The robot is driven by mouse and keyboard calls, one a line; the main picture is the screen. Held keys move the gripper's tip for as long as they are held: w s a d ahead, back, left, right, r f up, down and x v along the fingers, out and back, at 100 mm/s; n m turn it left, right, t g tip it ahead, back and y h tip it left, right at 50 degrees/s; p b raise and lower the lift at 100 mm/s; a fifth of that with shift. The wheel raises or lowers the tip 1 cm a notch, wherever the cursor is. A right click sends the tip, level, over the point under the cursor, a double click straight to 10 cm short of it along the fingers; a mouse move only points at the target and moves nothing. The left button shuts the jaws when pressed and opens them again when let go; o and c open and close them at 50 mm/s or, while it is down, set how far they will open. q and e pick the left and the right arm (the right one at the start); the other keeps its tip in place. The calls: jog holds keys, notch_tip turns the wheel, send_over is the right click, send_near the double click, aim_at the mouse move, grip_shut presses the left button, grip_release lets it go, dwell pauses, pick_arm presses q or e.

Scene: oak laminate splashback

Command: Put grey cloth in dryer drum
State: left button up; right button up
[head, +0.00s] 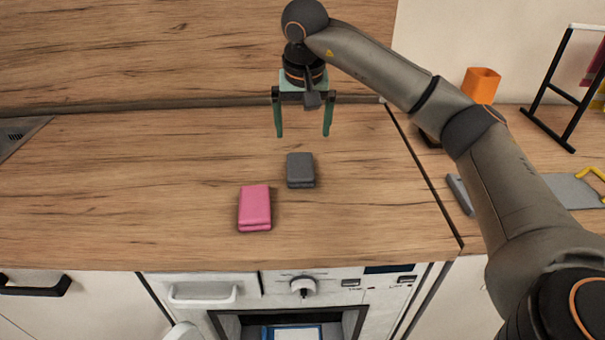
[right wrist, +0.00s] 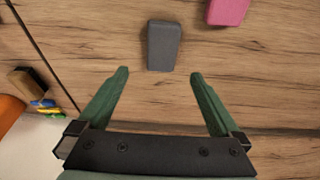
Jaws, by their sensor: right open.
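The grey cloth (head: 300,170) is a folded pad lying on the wooden counter. It also shows in the right wrist view (right wrist: 164,46), ahead of the fingertips. My right gripper (head: 304,135) is open and empty above the counter, just behind the grey cloth in the head view. Its two green fingers (right wrist: 158,74) point down and do not touch the cloth. The dryer (head: 248,288) is under the counter's front edge, with its opening (head: 232,325) partly in view at the bottom. The drum's inside is mostly cut off. My left gripper is not in view.
A pink folded cloth (head: 255,207) lies in front of the grey one, a little to the left. An orange container (head: 481,85) and a black rack (head: 560,95) stand at the right. The counter's left part (head: 120,190) is clear.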

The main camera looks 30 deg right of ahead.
send_over(301, 165)
jog(key=s, duration=0.2)
jog(key=f, duration=0.5)
jog(key=shift+w+a+f, duration=0.15)
jog(key=shift+a+f, duration=0.2)
jog(key=shift+x, duration=3)
jog(key=shift+w+a, duration=0.15)
jog(key=shift+c, duration=0.2)
